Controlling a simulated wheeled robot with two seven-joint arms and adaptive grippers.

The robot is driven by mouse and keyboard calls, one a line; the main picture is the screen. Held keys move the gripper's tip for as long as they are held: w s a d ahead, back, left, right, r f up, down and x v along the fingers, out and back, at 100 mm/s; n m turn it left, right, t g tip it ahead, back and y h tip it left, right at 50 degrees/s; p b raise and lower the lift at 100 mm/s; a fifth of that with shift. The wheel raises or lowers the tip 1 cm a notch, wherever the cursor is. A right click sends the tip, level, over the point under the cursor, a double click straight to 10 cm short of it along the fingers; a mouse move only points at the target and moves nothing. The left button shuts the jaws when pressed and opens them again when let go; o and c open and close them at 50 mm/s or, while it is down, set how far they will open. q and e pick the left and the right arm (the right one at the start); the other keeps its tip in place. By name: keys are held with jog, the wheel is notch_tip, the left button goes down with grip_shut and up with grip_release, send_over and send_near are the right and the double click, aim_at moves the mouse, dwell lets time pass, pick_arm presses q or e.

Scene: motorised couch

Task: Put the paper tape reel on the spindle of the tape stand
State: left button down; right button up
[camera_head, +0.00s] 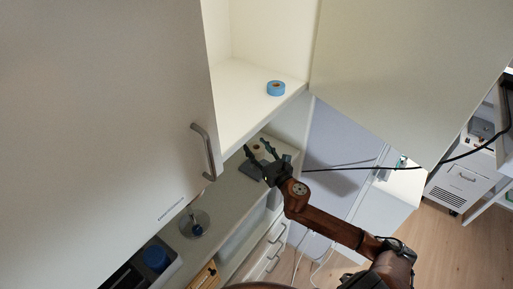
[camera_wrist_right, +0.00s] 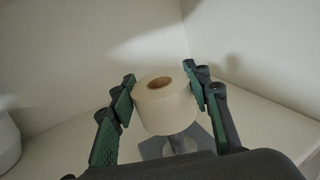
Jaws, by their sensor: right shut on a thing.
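The paper tape reel (camera_wrist_right: 165,108) is cream with a brown core, held upright between the fingers of my right gripper (camera_wrist_right: 163,92) in the right wrist view. It also shows small between the fingertips in the head view (camera_head: 258,149). The tape stand (camera_wrist_right: 176,146), with a grey flat base and a pale round part, is directly below the reel. The reel hides most of the stand, and I cannot tell whether the spindle is inside the core. My right gripper (camera_head: 261,152) is over the counter in the head view. My left gripper is out of view.
A blue tape roll (camera_head: 276,88) lies on the open cabinet shelf (camera_head: 247,88) above. A cabinet door with a handle (camera_head: 205,150) hangs at left. A glass dish (camera_head: 194,224) stands on the counter (camera_head: 225,208). A white rounded object (camera_wrist_right: 8,141) is at the wrist view's left edge.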

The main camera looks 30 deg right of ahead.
jog(key=shift+f+b, duration=2.3)
jog(key=shift+f, duration=0.9)
jog(key=o, duration=1.2)
jog(key=shift+o, duration=0.2)
jog(key=s, duration=1.2)
